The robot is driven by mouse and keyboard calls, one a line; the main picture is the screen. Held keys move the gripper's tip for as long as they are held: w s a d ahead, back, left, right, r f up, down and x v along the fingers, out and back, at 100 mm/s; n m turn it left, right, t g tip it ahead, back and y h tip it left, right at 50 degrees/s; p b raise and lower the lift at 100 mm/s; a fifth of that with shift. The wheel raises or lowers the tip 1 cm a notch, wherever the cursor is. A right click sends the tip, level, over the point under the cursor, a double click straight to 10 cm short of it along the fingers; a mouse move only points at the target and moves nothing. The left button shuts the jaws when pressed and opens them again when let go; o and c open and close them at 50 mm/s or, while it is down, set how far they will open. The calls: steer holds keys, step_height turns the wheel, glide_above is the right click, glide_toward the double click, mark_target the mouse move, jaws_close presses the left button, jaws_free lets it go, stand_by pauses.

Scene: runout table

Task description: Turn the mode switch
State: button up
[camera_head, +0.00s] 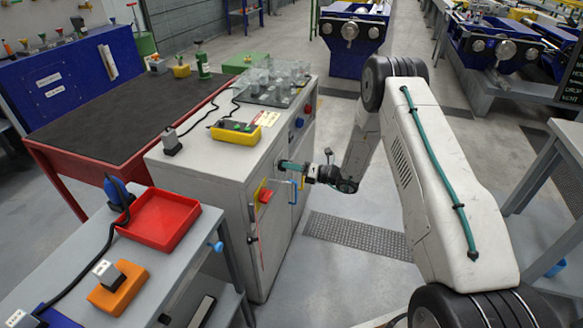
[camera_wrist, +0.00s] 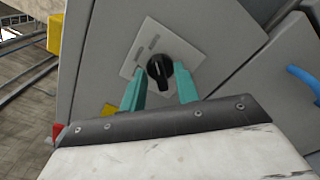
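The mode switch (camera_wrist: 158,73) is a black rotary knob with a pale mark, on a light plate (camera_wrist: 188,53) with small label strips, on the grey cabinet's front. In the wrist view my gripper (camera_wrist: 153,80) has its two teal fingers apart, with the knob between their tips. The right finger is close to the knob's edge; a gap shows on the left. I cannot tell whether the tips reach around the knob or stop short of it. In the head view my gripper (camera_head: 283,165) is at the cabinet front and hides the switch.
The grey cabinet (camera_head: 215,178) carries a yellow pendant box (camera_head: 236,131) on top. A red knob on a yellow plate (camera_head: 265,195) and a blue handle (camera_head: 293,191) are close to my gripper. A red tray (camera_head: 160,219) stands on the nearer bench. Floor right of the cabinet is clear.

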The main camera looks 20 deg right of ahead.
jaws_close()
steer(key=shift+n, duration=0.4)
steer(key=n, duration=1.6)
steer(key=shift+s+n, duration=0.2)
steer(key=shift+n, duration=0.2)
